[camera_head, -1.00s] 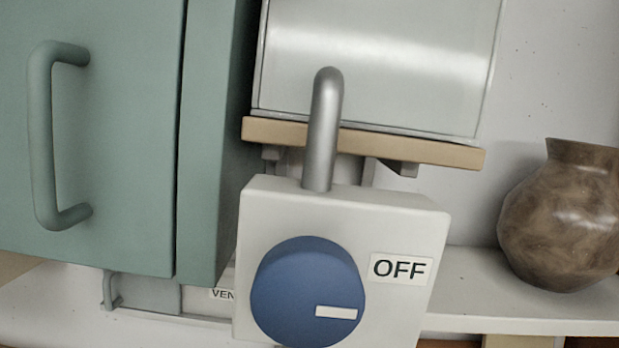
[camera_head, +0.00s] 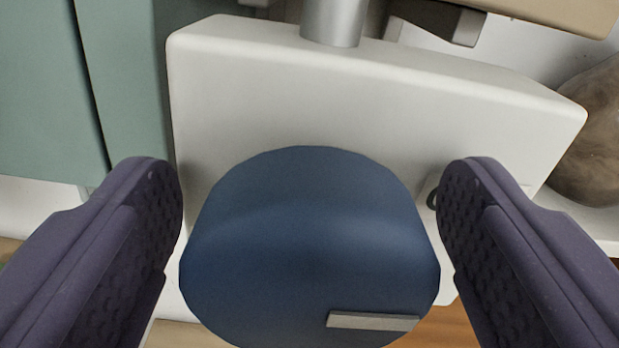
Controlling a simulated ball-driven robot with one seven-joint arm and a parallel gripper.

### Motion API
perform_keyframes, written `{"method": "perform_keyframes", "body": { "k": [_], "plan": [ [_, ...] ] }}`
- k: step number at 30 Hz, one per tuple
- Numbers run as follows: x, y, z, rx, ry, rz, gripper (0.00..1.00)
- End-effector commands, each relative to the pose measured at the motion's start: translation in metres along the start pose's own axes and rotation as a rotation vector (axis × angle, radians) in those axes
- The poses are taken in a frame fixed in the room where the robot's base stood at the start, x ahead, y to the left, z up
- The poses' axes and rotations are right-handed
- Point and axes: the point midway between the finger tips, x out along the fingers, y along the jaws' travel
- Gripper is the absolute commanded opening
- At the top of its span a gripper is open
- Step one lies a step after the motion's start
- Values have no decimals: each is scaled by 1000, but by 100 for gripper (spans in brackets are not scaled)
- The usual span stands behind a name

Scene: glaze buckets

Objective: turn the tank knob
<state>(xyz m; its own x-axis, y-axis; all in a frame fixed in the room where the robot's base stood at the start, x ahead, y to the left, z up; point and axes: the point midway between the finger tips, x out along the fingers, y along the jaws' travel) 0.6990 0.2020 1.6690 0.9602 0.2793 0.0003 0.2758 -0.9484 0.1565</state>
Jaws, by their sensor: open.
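The blue round tank knob (camera_head: 310,240) fills the lower middle of the view. A pale marker bar (camera_head: 372,321) on its face lies nearly level, pointing right. The knob sits on the front of a white box (camera_head: 350,95) with a grey pipe (camera_head: 335,20) rising from its top. My gripper (camera_head: 312,215) is open, with one dark purple finger on each side of the knob. The OFF label is mostly hidden behind the right finger.
A green cabinet (camera_head: 40,90) stands close on the left. A brown pot (camera_head: 592,140) is at the right edge. A tan shelf (camera_head: 545,15) with a bracket is above right, behind the box.

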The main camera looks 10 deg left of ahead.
Motion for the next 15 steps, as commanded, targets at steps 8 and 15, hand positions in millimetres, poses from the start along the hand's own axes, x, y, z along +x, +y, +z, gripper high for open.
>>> {"method": "perform_keyframes", "body": {
  "k": [8, 15],
  "plan": [
    [0, 0, 0, 0, -1, 0, 52],
    [0, 0, 3, 18, 2, 0, 31]
  ]
}}
